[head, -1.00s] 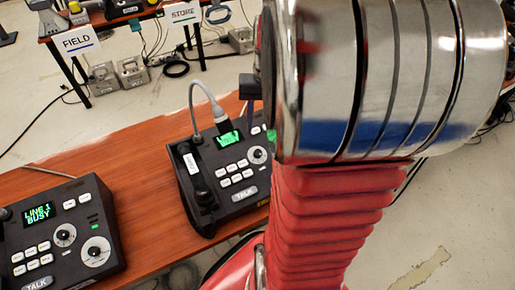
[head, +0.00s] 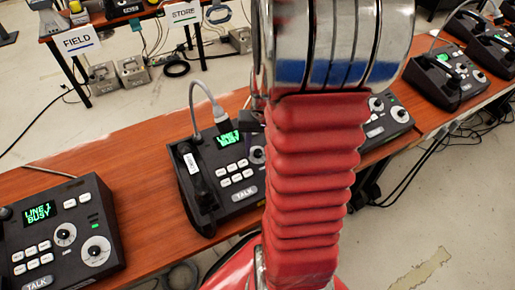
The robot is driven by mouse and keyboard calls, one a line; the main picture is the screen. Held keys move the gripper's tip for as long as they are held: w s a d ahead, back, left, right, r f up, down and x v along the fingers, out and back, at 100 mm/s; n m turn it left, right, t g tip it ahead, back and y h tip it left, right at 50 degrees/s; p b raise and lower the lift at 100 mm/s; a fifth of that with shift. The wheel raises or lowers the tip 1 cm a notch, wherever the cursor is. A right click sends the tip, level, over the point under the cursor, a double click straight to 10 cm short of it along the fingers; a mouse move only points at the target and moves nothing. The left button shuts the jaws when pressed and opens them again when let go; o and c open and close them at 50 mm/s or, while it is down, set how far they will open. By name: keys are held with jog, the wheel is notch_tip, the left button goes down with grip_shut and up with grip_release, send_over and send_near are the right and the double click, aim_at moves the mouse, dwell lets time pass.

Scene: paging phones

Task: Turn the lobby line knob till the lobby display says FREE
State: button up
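Several dark desk phones stand on the wooden table. The left phone (head: 60,240) has a green display (head: 40,212) reading LINE 1 BUSY and two round white knobs, a smaller one (head: 64,234) and a larger one (head: 96,250). The middle phone (head: 222,168) has a lit green display (head: 228,139), its text partly unreadable.
My red and chrome arm covers the table between the middle phone and a partly hidden phone (head: 385,122). More phones stand at the right (head: 447,78). Tables with FIELD (head: 80,42) and STORE (head: 183,13) signs stand behind. Cables hang behind the right table.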

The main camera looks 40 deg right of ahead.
grip_shut()
jog(key=shift+a, duration=0.1)
dwell(0.3)
jog(key=shift+m, duration=0.4)
jog(key=shift+d+m+t+y, duration=0.3)
jog(key=shift+m, duration=0.9)
jog(key=shift+d+m+t, duration=0.1)
jog(key=shift+m+t, duration=0.3)
jog(key=shift+m, duration=1.8)
jog(key=shift+r, duration=0.1)
